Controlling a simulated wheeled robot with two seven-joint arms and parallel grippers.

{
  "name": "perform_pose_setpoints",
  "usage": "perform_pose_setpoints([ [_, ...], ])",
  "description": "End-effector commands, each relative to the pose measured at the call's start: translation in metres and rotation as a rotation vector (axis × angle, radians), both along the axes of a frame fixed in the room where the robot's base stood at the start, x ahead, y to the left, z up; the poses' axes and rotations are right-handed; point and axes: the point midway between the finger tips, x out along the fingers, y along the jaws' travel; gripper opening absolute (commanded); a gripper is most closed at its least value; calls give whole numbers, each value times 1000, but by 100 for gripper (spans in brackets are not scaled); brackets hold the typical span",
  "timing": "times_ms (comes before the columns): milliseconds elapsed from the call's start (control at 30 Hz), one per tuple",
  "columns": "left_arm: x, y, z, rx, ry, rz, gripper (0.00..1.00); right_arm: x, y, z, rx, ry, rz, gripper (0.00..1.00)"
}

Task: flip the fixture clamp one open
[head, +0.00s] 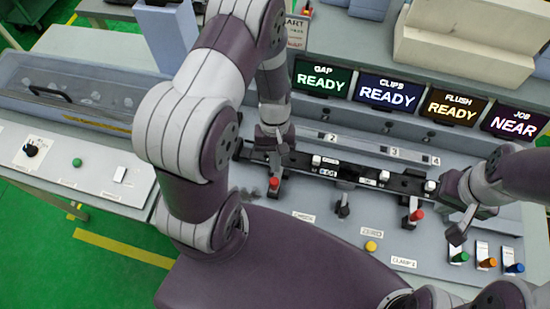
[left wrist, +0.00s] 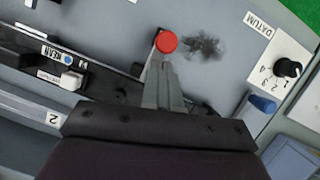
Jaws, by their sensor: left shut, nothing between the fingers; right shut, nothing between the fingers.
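A clamp with a red knob (head: 274,182) stands at the left part of the black trim strip (head: 345,171) in the fixture; I take it for clamp one. The knob also shows in the left wrist view (left wrist: 167,42). My left gripper (head: 282,148) is shut and empty, just behind this clamp. In the left wrist view its fingertips (left wrist: 161,64) are right at the knob, but I cannot tell whether they touch. A second red-knobbed clamp (head: 416,214) stands at the strip's right part. My right gripper (head: 456,236) is shut and empty near the fixture's right end.
White clips (head: 316,160) sit along the strip. In front are a yellow button (head: 370,246) and green, orange and blue switches (head: 487,263). A selector dial (left wrist: 288,68) shows in the left wrist view. Lit display panels (head: 388,93) stand behind. My left arm covers much of the left side.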

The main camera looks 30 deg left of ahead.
Motion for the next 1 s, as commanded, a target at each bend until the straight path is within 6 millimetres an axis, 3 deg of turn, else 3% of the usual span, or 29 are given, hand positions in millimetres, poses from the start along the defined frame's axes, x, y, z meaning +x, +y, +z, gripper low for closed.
perform_pose_setpoints([
  [400,-5,-2,0,0,-1,0,0,0,0,2,0,1,0,0],
  [700,-46,-12,1,-1,3,0,0,0,0,10,0,0,0,0],
  [1000,-50,-13,-1,0,2,0,0,0,0,10,0,0,0,0],
])
